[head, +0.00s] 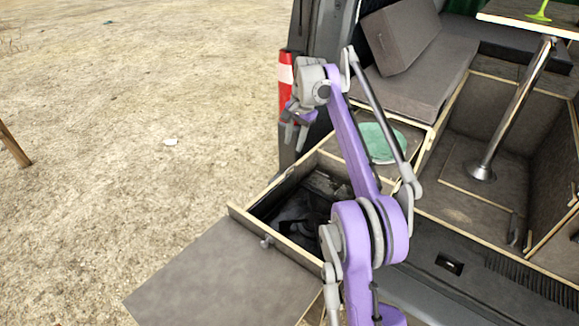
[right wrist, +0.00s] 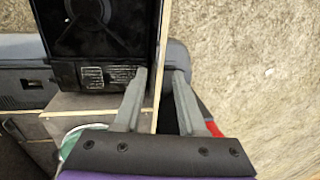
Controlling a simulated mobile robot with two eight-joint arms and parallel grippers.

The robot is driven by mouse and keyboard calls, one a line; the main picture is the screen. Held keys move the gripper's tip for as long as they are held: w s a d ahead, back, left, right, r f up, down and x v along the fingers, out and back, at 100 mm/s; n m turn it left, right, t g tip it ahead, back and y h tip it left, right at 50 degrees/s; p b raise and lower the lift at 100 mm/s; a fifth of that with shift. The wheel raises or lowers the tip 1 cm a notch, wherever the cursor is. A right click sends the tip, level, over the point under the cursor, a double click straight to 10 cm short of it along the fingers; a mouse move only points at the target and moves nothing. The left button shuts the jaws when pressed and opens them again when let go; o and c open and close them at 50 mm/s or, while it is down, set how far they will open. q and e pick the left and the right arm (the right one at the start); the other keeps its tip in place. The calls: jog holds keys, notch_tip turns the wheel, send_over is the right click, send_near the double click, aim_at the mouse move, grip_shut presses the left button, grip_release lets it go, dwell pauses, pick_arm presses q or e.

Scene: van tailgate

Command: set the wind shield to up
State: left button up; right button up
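A black stove (head: 300,212) sits low in a wooden pull-out box at the van's rear. In the right wrist view the stove (right wrist: 108,28) shows a round burner and a dark side with a pale label. I cannot pick out the wind shield as a separate part or tell its position. My right gripper (head: 297,130) is above and beyond the box, by the van's rear corner. In the right wrist view its two fingers (right wrist: 160,75) are apart with nothing held between them, and the box's wooden edge lies beyond the gap. My left gripper is not in view.
A grey board (head: 220,280) extends from the box's near side. A pale green round item (head: 380,142) lies on the wooden surface behind my right arm. A table post (head: 515,110) and grey cushions (head: 420,75) stand inside the van. Open gravel (head: 130,140) is at left.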

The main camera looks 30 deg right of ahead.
notch_tip(320, 180, down, 11)
jog(key=w+b, duration=0.1)
jog(key=w, duration=0.1)
jog(key=shift+a+b, duration=0.2)
jog(key=shift+b, duration=0.1)
jog(key=shift+w+r, duration=0.1)
grip_shut()
